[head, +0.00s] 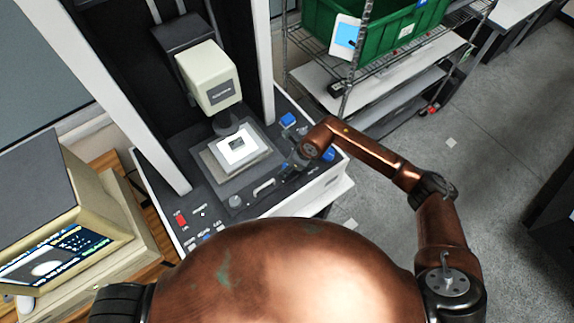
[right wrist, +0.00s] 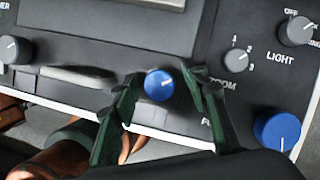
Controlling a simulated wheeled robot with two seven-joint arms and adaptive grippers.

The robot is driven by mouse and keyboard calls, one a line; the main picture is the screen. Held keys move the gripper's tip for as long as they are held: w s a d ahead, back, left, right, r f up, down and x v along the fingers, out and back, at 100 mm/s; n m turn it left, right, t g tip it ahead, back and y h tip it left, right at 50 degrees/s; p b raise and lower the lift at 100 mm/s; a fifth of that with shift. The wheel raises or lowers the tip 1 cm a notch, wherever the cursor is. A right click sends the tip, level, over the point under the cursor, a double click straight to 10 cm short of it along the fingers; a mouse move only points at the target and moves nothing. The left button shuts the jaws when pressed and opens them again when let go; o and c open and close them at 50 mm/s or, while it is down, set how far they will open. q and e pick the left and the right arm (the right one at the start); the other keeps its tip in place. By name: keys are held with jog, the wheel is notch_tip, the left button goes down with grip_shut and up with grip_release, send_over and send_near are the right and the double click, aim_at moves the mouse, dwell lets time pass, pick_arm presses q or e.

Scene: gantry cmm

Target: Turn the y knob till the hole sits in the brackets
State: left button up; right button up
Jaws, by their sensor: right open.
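In the right wrist view a small blue knob (right wrist: 159,85) with a white mark stands on the dark front panel. My right gripper (right wrist: 163,88) is open, with one green finger on each side of this knob; I cannot tell whether either finger touches it. No label for the knob is readable, so I cannot confirm it is the y knob. In the head view my right gripper (head: 292,164) is over the panel's front right. The monitor (head: 48,258) at the left shows a bright blob on a dark picture; hole and brackets are too small to tell apart. My left gripper is out of view.
A larger blue knob (right wrist: 277,130), a ZOOM selector (right wrist: 236,61) and a LIGHT knob (right wrist: 296,31) stand right of the gripper. A grey knob (right wrist: 14,49) and a handle (right wrist: 75,77) are at left. The lit stage (head: 264,137) sits under the camera head (head: 210,77).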

grip_shut()
jog(key=shift+w+f+n+b, duration=0.1)
jog(key=shift+f+n+b, duration=0.15)
jog(key=shift+b, duration=0.45)
jog(key=n+g+b, duration=0.1)
jog(key=n+b, duration=0.3)
jog(key=b, duration=0.4)
jog(key=shift+n+g, duration=0.25)
jog(key=shift+g, duration=0.15)
jog(key=shift+r+n+g+b, duration=0.2)
jog(key=shift+n+g+b, duration=0.1)
jog(key=shift+n+b, duration=0.45)
grip_release()
jog(key=shift+y, duration=0.3)
